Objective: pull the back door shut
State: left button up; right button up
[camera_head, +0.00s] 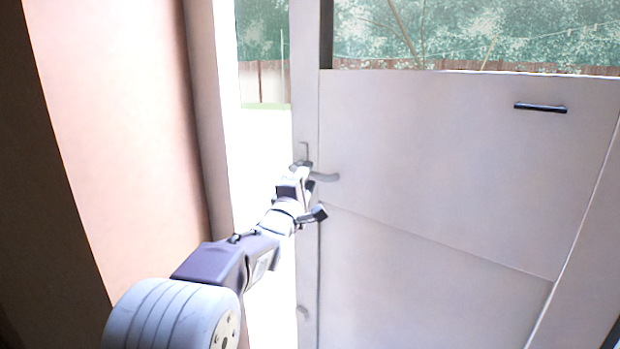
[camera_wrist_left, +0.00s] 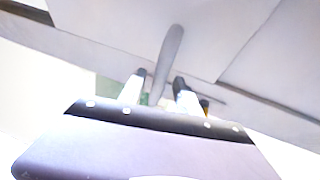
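The back door (camera_head: 450,160) is a pale panelled door with a window on top, and it stands ajar. A bright gap shows between its left edge and the door frame (camera_head: 208,110). Its grey lever handle (camera_head: 326,177) sits near that left edge. The handle also shows in the left wrist view (camera_wrist_left: 169,55). My left gripper (camera_head: 303,174) is at the handle. In the left wrist view its two fingers (camera_wrist_left: 160,84) are apart, with the lever between them. I cannot tell whether either finger touches it. My right gripper is not in view.
A dark bar handle (camera_head: 540,107) is fixed on the upper right of the door panel. A pinkish plaster wall (camera_head: 115,130) stands at the left, beside my left arm. Greenery and a brown fence (camera_head: 265,80) show outside.

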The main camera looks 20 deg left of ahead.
pick_arm(q)
jog(key=shift+w+a+r, duration=0.1)
jog(key=shift+w+r, duration=0.1)
jog(key=shift+w, duration=0.9)
grip_shut()
dwell(0.6)
